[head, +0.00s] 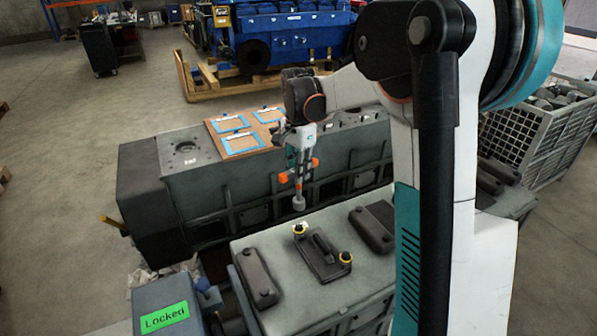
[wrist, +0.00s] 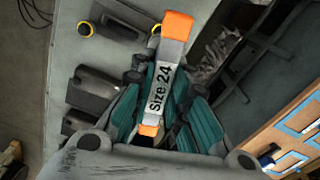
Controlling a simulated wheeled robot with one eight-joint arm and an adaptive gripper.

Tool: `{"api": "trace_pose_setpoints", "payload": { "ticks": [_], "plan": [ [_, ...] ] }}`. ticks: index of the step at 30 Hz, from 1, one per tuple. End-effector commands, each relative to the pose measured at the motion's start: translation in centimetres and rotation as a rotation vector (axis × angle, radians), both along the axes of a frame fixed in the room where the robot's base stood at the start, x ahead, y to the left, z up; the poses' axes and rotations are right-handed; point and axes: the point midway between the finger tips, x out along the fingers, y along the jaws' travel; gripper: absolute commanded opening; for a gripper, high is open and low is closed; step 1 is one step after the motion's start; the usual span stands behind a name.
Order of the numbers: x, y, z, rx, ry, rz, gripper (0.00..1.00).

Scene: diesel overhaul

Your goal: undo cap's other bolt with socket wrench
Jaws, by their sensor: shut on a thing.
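My gripper (head: 300,172) is shut on the socket wrench and holds it upright, socket down. The wrench (head: 299,203) has orange parts and a grey socket end; in the wrist view its label (wrist: 159,90) reads "Size 24". The cap (head: 322,257) is a dark plate with a raised handle on the grey block.
Dark covers (head: 257,277) (head: 372,229) flank the cap. A long grey block (head: 240,190) stands behind, with a board of blue-framed sheets (head: 241,143). A green "Locked" sign (head: 164,318) is at front left. A wire crate (head: 535,140) stands right.

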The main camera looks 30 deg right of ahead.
Motion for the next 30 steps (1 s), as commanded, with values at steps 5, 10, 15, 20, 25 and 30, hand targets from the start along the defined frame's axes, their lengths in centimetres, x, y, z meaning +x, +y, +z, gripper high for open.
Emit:
{"api": "trace_pose_setpoints", "payload": {
  "ticks": [5,10,15,20,25,30],
  "plan": [
    [-0.6,0.1,0.0,0.0,0.0,0.0,0.0],
    [-2.8,0.6,0.0,0.0,0.0,0.0,0.0],
    [-5.0,1.0,0.0,0.0,0.0,0.0,0.0],
    [-6.6,1.3,0.0,0.0,0.0,0.0,0.0],
    [-6.9,1.4,0.0,0.0,0.0,0.0,0.0],
    [-6.9,1.4,0.0,0.0,0.0,0.0,0.0]
  ]
}}
